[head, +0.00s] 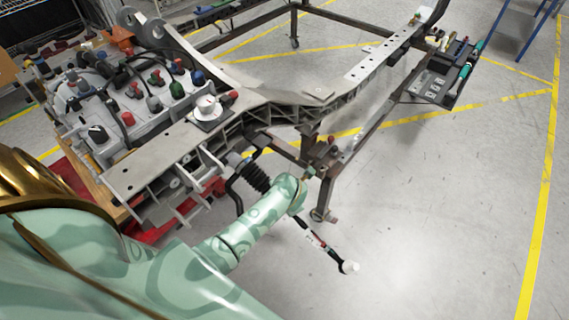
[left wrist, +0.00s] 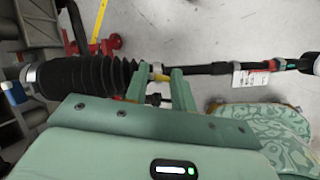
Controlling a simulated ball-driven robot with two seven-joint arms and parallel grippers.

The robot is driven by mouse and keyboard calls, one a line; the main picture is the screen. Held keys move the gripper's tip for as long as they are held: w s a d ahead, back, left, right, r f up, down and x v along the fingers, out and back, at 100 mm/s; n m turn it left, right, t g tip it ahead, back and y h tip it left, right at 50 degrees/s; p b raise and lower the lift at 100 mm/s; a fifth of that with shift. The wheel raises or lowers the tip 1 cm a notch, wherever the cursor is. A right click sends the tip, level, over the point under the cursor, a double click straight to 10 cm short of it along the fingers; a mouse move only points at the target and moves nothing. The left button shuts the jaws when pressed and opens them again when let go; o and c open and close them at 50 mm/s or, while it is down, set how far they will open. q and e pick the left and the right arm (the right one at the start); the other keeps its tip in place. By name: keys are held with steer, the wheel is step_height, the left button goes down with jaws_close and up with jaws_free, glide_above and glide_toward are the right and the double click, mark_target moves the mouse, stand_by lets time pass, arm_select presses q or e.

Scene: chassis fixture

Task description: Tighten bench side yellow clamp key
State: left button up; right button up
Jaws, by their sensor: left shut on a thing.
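The yellow clamp key (left wrist: 159,77) is small in the left wrist view, at the right end of a black ribbed boot (left wrist: 88,76). My left gripper (left wrist: 160,84) has one green finger on each side of the key and is shut on it; the fingers hide part of it. In the head view my left arm reaches in from the lower left to the boot (head: 256,177), and its wrist covers the key and the fingertips. My right gripper is in neither view.
A tie rod (head: 322,246) with a white tag (left wrist: 241,78) runs on from the boot. The chassis frame (head: 270,98) stands above and behind. Colored caps and fittings crowd the grey block at left. A tool tray (head: 436,86) is at upper right. Floor at right is clear.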

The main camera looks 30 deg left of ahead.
arm_select(q)
steer(key=m, duration=0.1)
steer(key=m+h+p, duration=0.1)
steer(key=shift+w+r+m, duration=0.1)
steer(key=shift+r+m, duration=0.1)
steer(key=shift+m, duration=0.2)
steer(key=m+g+p, duration=0.1)
steer(key=m, duration=0.2)
steer(key=shift+h, duration=0.4)
steer(key=m, duration=0.1)
steer(key=m+g, duration=0.1)
steer(key=m, duration=0.1)
steer(key=shift+a+f+m+g+h+p, duration=0.1)
steer(key=shift+f+m+g+h+p, duration=0.05)
steer(key=shift+m+g+h+p, duration=0.2)
steer(key=shift+m+g, duration=0.65)
steer(key=shift+m, duration=1)
steer(key=o, duration=1)
